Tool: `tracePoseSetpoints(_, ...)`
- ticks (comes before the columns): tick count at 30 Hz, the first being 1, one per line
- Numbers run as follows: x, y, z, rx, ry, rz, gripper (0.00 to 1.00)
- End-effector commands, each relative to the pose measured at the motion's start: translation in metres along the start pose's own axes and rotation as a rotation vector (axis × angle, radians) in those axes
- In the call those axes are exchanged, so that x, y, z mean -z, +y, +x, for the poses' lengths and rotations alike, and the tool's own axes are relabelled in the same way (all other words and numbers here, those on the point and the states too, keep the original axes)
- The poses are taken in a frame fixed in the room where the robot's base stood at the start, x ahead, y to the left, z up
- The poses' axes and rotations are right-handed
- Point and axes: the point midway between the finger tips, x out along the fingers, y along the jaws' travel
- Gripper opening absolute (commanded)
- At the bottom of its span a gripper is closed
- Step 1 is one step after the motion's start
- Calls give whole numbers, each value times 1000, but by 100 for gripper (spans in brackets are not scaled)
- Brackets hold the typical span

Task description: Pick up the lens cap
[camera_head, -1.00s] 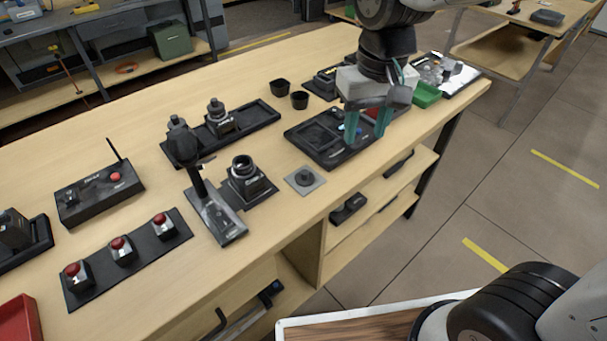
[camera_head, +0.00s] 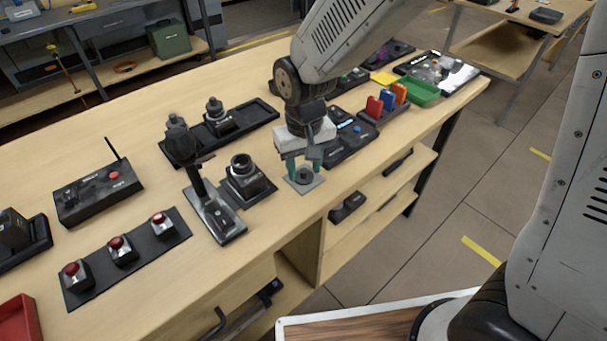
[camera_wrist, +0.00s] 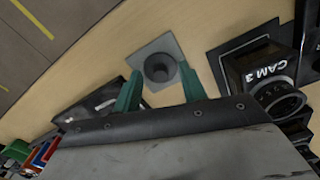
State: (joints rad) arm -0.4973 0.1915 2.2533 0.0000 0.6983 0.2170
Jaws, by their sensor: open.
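The lens cap (camera_head: 304,174) is a small dark round piece on a grey square plate (camera_head: 312,185) near the front edge of the workbench. In the wrist view the lens cap (camera_wrist: 160,67) shows as a dark disc on the grey plate (camera_wrist: 182,50). My gripper (camera_head: 304,174) has teal fingers and is open above the plate, with one finger on each side of the cap in the picture. In the wrist view my gripper (camera_wrist: 157,88) has its fingertips just short of the cap. I cannot tell the exact height gap.
A camera marked CAM 3 (camera_wrist: 262,68) stands close by on a dark mat; it shows left of the gripper in the head view (camera_head: 246,176). A microphone-like stand (camera_head: 213,212) is further left. A dark control panel (camera_head: 345,148) lies behind right. Bare bench lies around the plate.

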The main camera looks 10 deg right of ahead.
Motion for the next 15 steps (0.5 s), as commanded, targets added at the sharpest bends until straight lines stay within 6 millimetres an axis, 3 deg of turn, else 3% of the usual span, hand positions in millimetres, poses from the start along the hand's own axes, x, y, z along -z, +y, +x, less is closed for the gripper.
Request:
tracePoseSetpoints(8,0,0,5,1,2,0,42)
tracePoseSetpoints(13,0,0,5,0,2,0,0)
tracePoseSetpoints(15,0,0,5,0,2,0,0)
